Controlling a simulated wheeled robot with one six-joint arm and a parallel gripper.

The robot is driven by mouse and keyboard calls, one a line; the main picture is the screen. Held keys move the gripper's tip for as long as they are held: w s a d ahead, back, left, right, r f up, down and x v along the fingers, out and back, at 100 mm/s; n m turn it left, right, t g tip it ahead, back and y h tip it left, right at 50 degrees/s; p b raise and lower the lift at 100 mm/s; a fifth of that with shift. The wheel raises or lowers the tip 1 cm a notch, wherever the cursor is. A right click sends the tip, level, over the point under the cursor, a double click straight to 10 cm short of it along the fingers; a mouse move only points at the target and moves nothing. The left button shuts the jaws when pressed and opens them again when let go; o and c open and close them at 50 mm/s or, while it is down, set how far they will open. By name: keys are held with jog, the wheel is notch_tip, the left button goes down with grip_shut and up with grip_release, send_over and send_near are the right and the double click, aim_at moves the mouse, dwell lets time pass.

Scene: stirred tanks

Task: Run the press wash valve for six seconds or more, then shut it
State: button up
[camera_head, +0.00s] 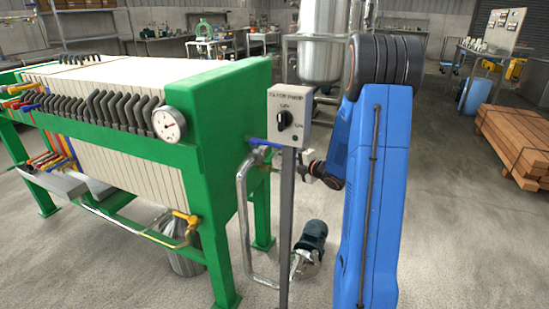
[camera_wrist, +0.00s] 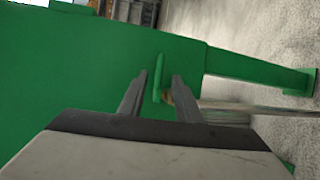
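A green lever handle (camera_wrist: 159,78) stands out from the green end of the filter press (camera_head: 215,110) in the wrist view. It sits on a small brass-coloured fitting with a metal pipe running right. My gripper (camera_wrist: 160,76) is open, with one finger on each side of the lever and gaps visible. In the head view my gripper (camera_head: 308,168) is by the press's right end, partly hidden behind the switch post. That view does not clearly show the green lever. A blue handle (camera_head: 264,143) shows there on the pipework.
A grey control box (camera_head: 287,118) on a post stands close in front of my gripper. A bent metal pipe (camera_head: 243,190) and a dark pump (camera_head: 311,237) are below. A steel tank (camera_head: 322,40) stands behind. The floor at right is mostly clear, with stacked timber (camera_head: 512,145).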

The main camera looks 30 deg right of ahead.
aim_at(271, 156)
jog(key=x, duration=0.7)
grip_shut()
